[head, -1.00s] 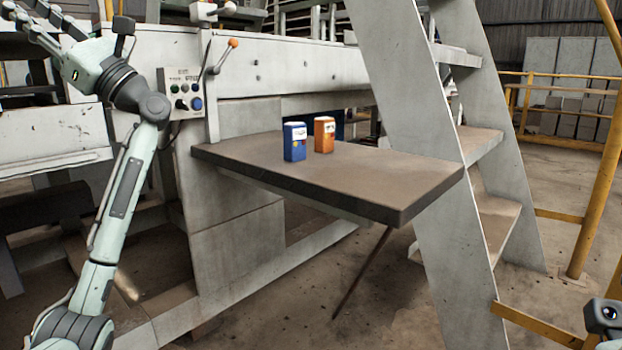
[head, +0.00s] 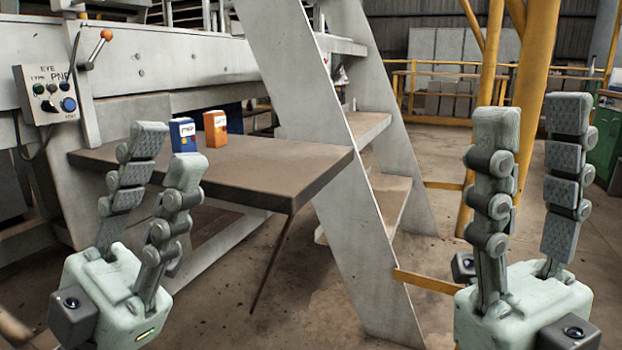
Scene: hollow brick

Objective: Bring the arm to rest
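My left gripper (head: 160,150) is at the lower left of the head view, fingers pointing up and spread apart, with nothing between them. It stands in front of the brown table. My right gripper (head: 532,125) is at the lower right, also upright, with its fingers apart and empty. A blue box (head: 182,134) and an orange box (head: 215,128) stand upright side by side on the brown table (head: 265,168), with a small gap between them. The blue box's lower part is hidden behind my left gripper's fingers. Neither gripper appears to touch anything.
A grey metal stair (head: 310,130) rises right of the table. A control panel (head: 47,95) with buttons and an orange-knobbed lever (head: 106,35) are on the machine at left. Yellow posts (head: 535,70) and railing stand behind my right gripper. Open floor lies between the grippers.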

